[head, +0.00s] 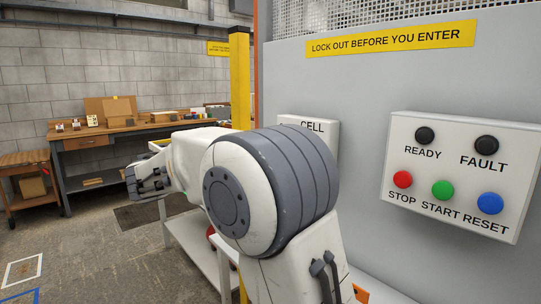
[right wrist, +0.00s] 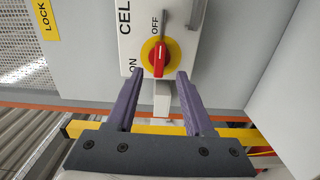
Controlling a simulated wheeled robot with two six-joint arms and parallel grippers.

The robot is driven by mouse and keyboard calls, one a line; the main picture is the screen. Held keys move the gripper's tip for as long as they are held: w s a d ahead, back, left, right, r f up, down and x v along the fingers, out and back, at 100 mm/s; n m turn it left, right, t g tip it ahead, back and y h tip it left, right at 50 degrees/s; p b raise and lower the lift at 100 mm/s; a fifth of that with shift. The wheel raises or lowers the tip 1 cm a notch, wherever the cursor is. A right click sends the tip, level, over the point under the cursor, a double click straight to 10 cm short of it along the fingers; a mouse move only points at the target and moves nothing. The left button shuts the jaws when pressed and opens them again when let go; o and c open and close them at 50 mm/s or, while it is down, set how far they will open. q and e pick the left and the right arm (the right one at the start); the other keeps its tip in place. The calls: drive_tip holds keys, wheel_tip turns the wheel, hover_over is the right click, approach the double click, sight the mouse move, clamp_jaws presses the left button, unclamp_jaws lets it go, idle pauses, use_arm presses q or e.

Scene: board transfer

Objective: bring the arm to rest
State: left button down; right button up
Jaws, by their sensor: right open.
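In the head view my right arm (head: 268,185) reaches in from the bottom and bends left, covering much of the middle. Dark gripper parts (head: 150,181) show at its far left end, too small to read there. In the right wrist view my right gripper (right wrist: 159,74) is open, its two purple fingers apart with nothing between them. Beyond the fingertips is a rotary switch with a red handle (right wrist: 159,60) on a yellow disc. The handle lies along the line towards OFF. I cannot tell the exact gap to the fingers. My left gripper is not in view.
The switch's white CELL box (head: 328,130) is partly hidden behind my arm. A button panel (head: 461,180) is on the grey wall at the right. A yellow post (head: 239,80) stands beside the cell. A workbench (head: 95,142) and open floor are at the left.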

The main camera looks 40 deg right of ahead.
drive_tip(key=shift+s+a, duration=0.1)
drive_tip(key=shift+a, duration=1.1)
drive_tip(key=s+a+f+n+t+y, duration=0.1)
drive_tip(key=s+a+f+n+y, duration=0.3)
drive_tip(key=f, duration=0.4)
drive_tip(key=s+a+f+n+y, duration=0.1)
drive_tip(key=s+a+f+y, duration=0.35)
drive_tip(key=f, duration=0.35)
drive_tip(key=s+a+f+n+g+y, duration=0.2)
drive_tip(key=s+a+f+y, duration=0.95)
drive_tip(key=s+a, duration=0.55)
wheel_tip(320, 180, up, 13)
drive_tip(key=h+p, duration=0.1)
drive_tip(key=p, duration=1.4)
drive_tip(key=shift+s+a+r+m, duration=0.2)
drive_tip(key=shift+s+a+m, duration=0.1)
drive_tip(key=shift+s+a, duration=0.15)
